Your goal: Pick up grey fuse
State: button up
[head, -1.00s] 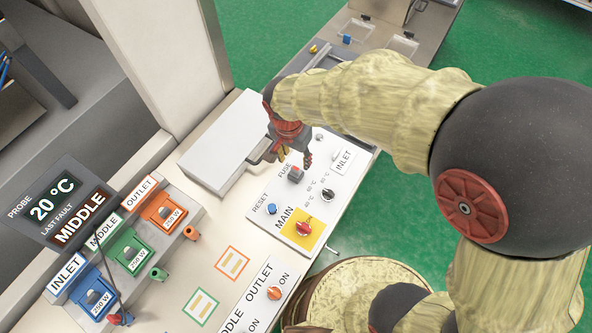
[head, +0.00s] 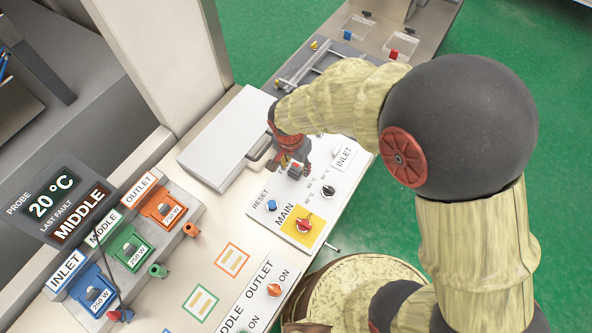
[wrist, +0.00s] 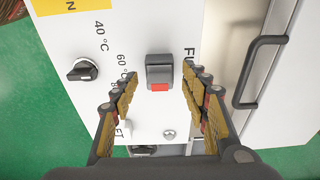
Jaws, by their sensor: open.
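The grey fuse (wrist: 160,69) is a small grey block with a red patch, on the white control panel beside the partly covered FUSE label. In the wrist view it lies between and slightly beyond the two fingertips of my gripper (wrist: 162,82). The fingers are apart, with a gap on each side of the fuse, and nothing is held. In the head view my gripper (head: 292,168) is low over the panel and hides most or all of the fuse.
A black knob (wrist: 83,70) is left of the fuse and a black handle (wrist: 258,72) right of it. The panel also has a blue reset button (head: 271,205) and a red main switch (head: 304,225). A white box (head: 222,140) stands beside the panel.

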jog(key=shift+c, duration=0.6)
grip_shut()
